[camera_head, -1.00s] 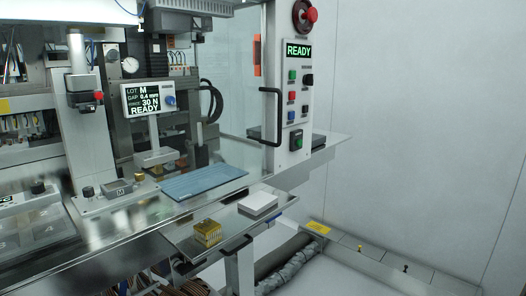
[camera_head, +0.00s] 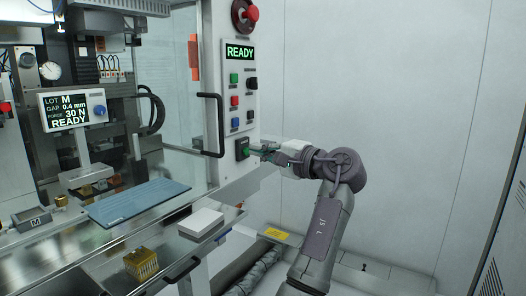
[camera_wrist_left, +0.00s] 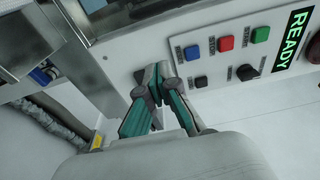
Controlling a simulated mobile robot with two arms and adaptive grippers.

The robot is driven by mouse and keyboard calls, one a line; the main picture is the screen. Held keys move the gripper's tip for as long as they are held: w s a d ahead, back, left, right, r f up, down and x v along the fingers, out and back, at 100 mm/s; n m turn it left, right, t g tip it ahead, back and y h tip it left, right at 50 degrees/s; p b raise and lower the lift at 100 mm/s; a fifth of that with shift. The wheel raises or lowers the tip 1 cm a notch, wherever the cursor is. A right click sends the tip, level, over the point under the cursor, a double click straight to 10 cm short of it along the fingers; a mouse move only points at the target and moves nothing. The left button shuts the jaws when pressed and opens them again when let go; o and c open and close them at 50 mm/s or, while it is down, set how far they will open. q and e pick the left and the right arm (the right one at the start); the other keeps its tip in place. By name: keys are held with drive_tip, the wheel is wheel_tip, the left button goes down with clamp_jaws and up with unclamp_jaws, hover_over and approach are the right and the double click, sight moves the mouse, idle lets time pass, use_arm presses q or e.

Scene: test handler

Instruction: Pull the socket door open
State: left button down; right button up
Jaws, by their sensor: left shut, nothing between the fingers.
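A clear panel with a black bar handle (camera_head: 220,125) stands at the cell front in the head view, left of the white control panel (camera_head: 238,90); I cannot tell whether it is the socket door. My left gripper (camera_head: 252,149) has its fingers shut and empty. In the left wrist view the gripper (camera_wrist_left: 154,82) covers that part of the panel. My right gripper is not in view.
The control panel has a READY display (camera_head: 240,52) and several buttons, including a red one (camera_wrist_left: 226,43). A red stop knob (camera_head: 252,13) is above. A blue mat (camera_head: 138,202), white block (camera_head: 201,223) and gold block (camera_head: 141,263) lie on the machine's surfaces.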

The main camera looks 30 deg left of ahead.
use_arm(q)
drive_tip(key=p+x, duration=0.1)
drive_tip(key=x, duration=0.5)
drive_tip(key=shift+r, duration=0.15)
drive_tip(key=shift+s+a, duration=0.15)
drive_tip(key=shift+s, duration=0.2)
drive_tip(key=s, duration=0.1)
drive_tip(key=s+p, duration=0.1)
drive_tip(key=s, duration=0.1)
drive_tip(key=shift+s+d, duration=0.1)
drive_tip(key=shift+d, duration=0.15)
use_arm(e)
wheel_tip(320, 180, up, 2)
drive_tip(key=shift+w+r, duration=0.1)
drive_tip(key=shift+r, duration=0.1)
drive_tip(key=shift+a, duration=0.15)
